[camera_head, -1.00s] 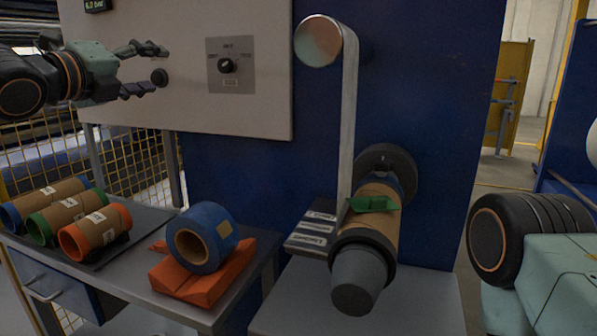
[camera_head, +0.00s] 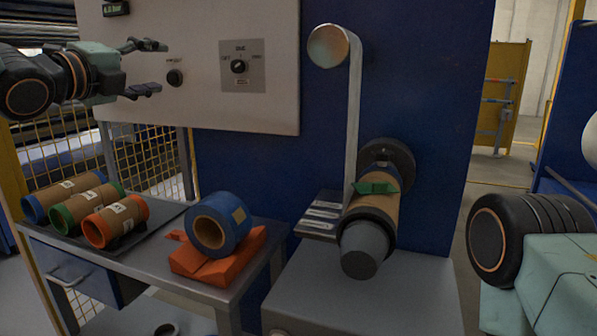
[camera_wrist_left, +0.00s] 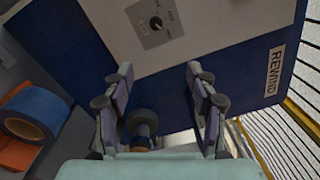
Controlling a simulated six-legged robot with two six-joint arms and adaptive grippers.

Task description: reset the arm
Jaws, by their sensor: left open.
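My left gripper (camera_head: 150,67) is raised in front of the light control panel at the upper left of the head view. Its fingers are apart with nothing between them. In the left wrist view the two fingers (camera_wrist_left: 160,105) also stand wide apart, with the blue machine front and a round black knob beyond them. The black-and-teal arm part at the right edge of the head view is mine. My right gripper is not in view.
A blue roll (camera_head: 219,224) lies on an orange cradle (camera_head: 218,263) on the side table. Several cardboard cores (camera_head: 115,221) lie left of it. A core with a green piece (camera_head: 376,188) sits on the machine's spindle. The rotary switch (camera_head: 239,66) is close right of my gripper.

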